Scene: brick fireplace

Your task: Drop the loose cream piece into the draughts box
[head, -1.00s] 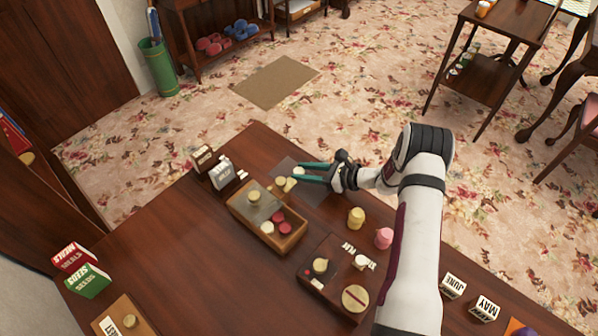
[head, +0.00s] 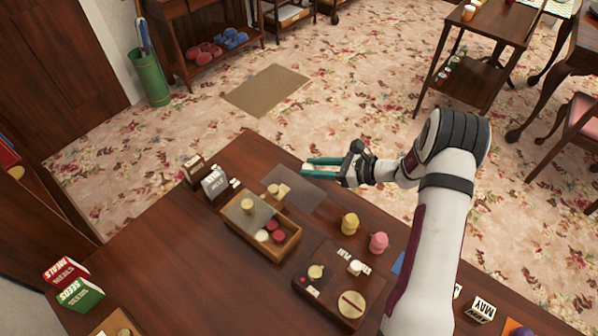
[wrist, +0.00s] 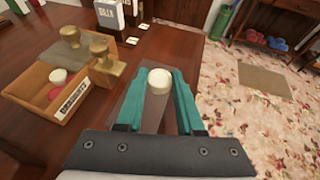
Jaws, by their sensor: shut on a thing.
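The cream piece (wrist: 159,80) is a small round disc between the teal fingertips of my gripper (wrist: 159,90) in the wrist view. In the head view my gripper (head: 308,167) is shut on it, over the table's far edge beyond a grey mat. The draughts box (head: 293,245) is an open wooden tray to the lower left of the gripper. It holds red pieces (head: 278,236) and a cream one (head: 262,236) in its near part. A grey panel with a knob (head: 247,205) covers its far part. Its label shows in the wrist view (wrist: 73,101).
A brass-coloured knobbed block (head: 283,191) stands beside the box's far end, on the grey mat (head: 305,196). White and brown cartons (head: 214,183) stand left of it. Yellow (head: 349,224) and pink (head: 378,243) pots and a dark tray (head: 325,262) lie to the right.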

